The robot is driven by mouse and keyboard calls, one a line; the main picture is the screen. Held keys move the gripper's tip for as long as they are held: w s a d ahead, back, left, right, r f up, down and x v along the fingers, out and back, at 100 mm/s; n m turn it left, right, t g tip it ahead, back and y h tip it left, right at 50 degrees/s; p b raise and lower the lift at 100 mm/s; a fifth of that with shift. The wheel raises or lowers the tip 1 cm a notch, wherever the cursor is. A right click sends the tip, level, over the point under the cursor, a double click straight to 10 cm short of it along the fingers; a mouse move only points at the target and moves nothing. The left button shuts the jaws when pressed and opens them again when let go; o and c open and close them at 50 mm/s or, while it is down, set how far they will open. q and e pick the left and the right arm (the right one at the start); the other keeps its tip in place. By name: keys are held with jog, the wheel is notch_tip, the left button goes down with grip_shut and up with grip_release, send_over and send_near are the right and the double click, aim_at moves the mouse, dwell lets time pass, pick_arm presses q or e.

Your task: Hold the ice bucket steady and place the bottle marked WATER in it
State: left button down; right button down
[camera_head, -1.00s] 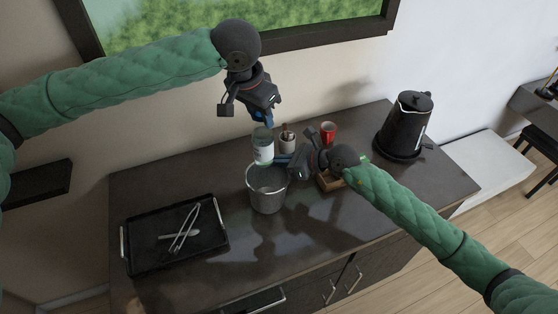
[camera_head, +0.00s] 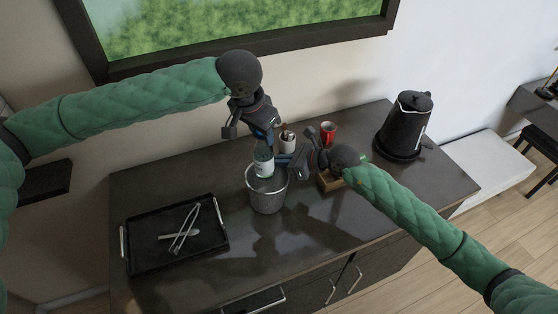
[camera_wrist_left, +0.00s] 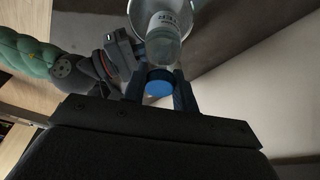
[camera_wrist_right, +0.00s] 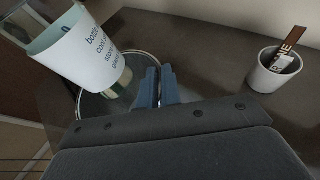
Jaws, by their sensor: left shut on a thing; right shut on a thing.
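The metal ice bucket (camera_head: 267,196) stands on the dark counter. The bottle (camera_head: 264,166), clear with a white label and a blue cap (camera_wrist_left: 159,87), is upright, its lower end inside the bucket's mouth. My left gripper (camera_head: 262,146) is shut on the bottle's top from above. My right gripper (camera_head: 282,161) is shut on the bucket's rim from the right. In the right wrist view the rim (camera_wrist_right: 112,58) lies at the fingertips (camera_wrist_right: 160,78), with the bottle label (camera_wrist_right: 84,47) beside them.
A black tray (camera_head: 136,264) with tongs (camera_head: 183,228) lies at the left. A wooden box (camera_head: 330,184) is partly hidden by my right arm. A black kettle (camera_head: 403,125) stands at the right.

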aim_at(264, 154)
pick_arm(q)
jog(key=shift+f, duration=1.85)
pick_arm(e)
jog(key=shift+s+f, duration=0.15)
jog(key=shift+f, duration=0.25)
pick_arm(q)
jog(key=c, duration=1)
grip_release()
